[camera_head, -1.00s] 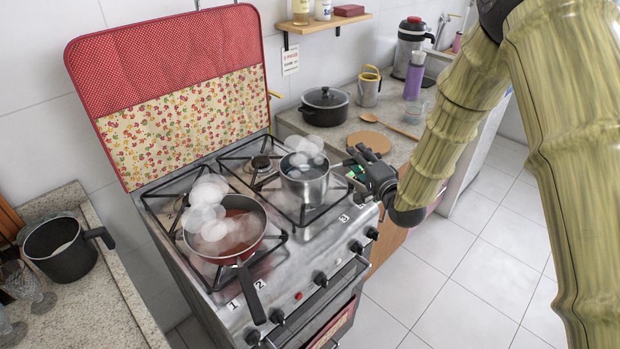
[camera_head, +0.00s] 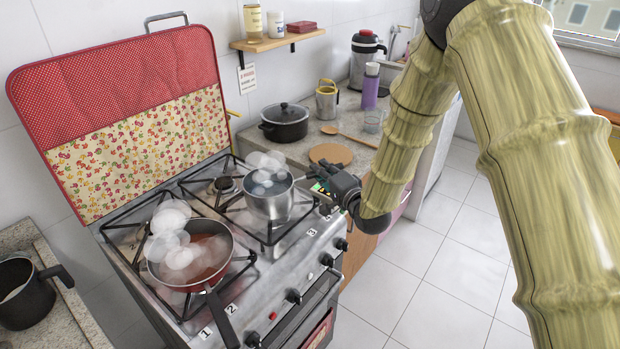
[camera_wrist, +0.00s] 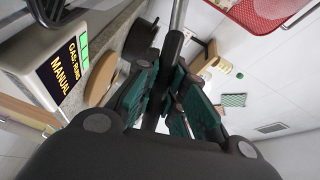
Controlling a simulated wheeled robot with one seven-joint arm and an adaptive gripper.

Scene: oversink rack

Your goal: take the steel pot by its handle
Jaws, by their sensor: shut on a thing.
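The steel pot (camera_head: 270,205) is at the stove's right back burner area, with pale steam puffs over its mouth. My gripper (camera_head: 322,187) is at the right side of the pot, where its handle points. In the wrist view my gripper (camera_wrist: 160,100) is shut on the pot's dark handle (camera_wrist: 172,46), with a steel shank beyond it. The fingers hide part of the handle. I cannot tell whether the pot's base touches the grate.
A red frying pan (camera_head: 190,272) with steam sits on the front left burner. The raised red patterned stove cover (camera_head: 125,120) stands behind. A black lidded pot (camera_head: 285,125), a round board (camera_head: 330,155) and a purple bottle (camera_head: 370,90) are on the right counter. A dark saucepan (camera_head: 25,305) is at left.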

